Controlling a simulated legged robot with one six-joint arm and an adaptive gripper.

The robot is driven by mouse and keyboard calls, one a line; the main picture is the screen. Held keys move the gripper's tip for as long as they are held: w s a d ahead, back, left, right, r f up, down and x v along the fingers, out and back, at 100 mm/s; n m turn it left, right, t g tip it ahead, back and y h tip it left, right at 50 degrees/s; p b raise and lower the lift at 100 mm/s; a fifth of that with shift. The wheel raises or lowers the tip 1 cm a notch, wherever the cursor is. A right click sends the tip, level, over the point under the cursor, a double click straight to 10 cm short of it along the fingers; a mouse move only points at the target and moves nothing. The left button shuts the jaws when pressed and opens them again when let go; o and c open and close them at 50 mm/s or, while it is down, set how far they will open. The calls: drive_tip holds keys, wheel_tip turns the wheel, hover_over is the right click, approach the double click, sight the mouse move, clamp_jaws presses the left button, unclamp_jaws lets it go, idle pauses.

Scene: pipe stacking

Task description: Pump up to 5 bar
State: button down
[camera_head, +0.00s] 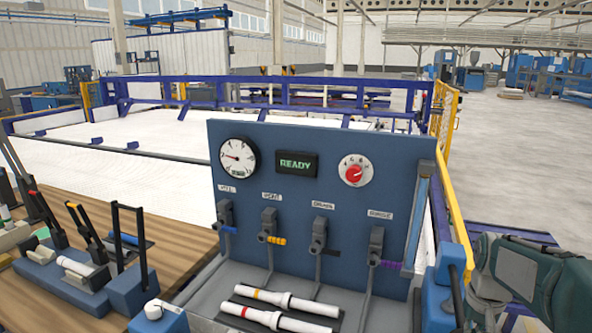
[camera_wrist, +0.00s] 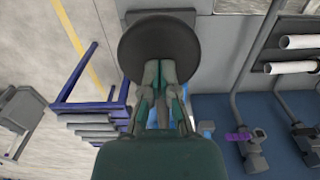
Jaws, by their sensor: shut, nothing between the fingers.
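A blue test panel (camera_head: 280,215) stands upright in the head view. The gauge's numbers are too small to read. My gripper (camera_wrist: 160,80) is shut and empty in the wrist view, its fingertips in front of a dark round disc (camera_wrist: 158,30). I cannot tell whether they touch it. In the head view my green arm is at lower right, beside a blue block (camera_head: 440,290) at the panel's right edge.
Several valves (camera_head: 270,226) with labels line the panel. White pipes (camera_head: 270,315) lie on the grey tray below. A wooden bench (camera_head: 170,235) at left holds tools with black handles (camera_head: 125,225). A yellow rail (camera_head: 448,118) and blue frame stand behind. Open floor lies at right.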

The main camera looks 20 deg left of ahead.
drive_tip(key=shift+s+r, duration=0.15)
drive_tip(key=shift+r, duration=1.25)
drive_tip(key=shift+f, duration=0.1)
drive_tip(key=shift+f, duration=4.9)
wheel_tip(320, 180, up, 10)
drive_tip(key=shift+r, duration=0.1)
